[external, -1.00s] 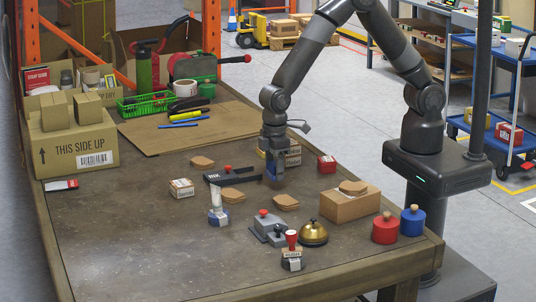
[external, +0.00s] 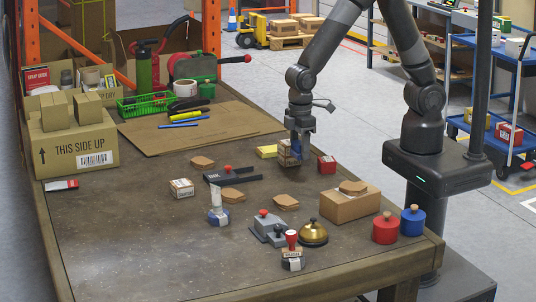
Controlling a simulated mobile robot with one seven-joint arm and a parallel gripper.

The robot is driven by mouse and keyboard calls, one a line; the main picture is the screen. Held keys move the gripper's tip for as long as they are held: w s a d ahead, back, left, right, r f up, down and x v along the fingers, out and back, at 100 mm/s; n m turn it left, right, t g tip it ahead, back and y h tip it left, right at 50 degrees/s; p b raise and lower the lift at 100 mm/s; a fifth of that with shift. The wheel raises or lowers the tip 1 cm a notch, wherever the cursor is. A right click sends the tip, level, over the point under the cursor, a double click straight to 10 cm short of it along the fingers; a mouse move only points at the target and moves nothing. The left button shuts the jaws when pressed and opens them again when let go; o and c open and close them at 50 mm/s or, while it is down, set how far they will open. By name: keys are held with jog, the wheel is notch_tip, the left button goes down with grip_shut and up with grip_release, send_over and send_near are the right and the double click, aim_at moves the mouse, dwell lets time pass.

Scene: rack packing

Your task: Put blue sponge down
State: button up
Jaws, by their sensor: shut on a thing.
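My gripper (external: 299,153) is low over the right part of the table, shut on a narrow blue thing, which I take to be the blue sponge (external: 297,147). Only a little of it shows between the fingers. A small labelled carton (external: 287,158) stands right beside the fingers, partly hidden behind them. I cannot tell whether the sponge touches the carton or the table.
A yellow block (external: 266,152) lies left of the gripper and a red box (external: 326,164) stands to its right. The front left of the table is clear.

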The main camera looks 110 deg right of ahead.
jog(key=s+r, duration=0.3)
jog(key=s, duration=0.5)
jog(key=w+a+f, duration=0.1)
jog(key=a+f, duration=0.1)
jog(key=a, duration=0.1)
jog(key=w+a+f, duration=0.1)
jog(key=a+f, duration=0.1)
jog(key=a, duration=0.2)
jog(key=w+a+f, duration=0.1)
jog(key=a+f, duration=0.2)
jog(key=a, duration=0.1)
jog(key=shift+w+f, duration=0.1)
jog(key=shift+f, duration=1.9)
jog(key=shift+f, duration=0.1)
jog(key=o, duration=1)
jog(key=shift+c, duration=0.2)
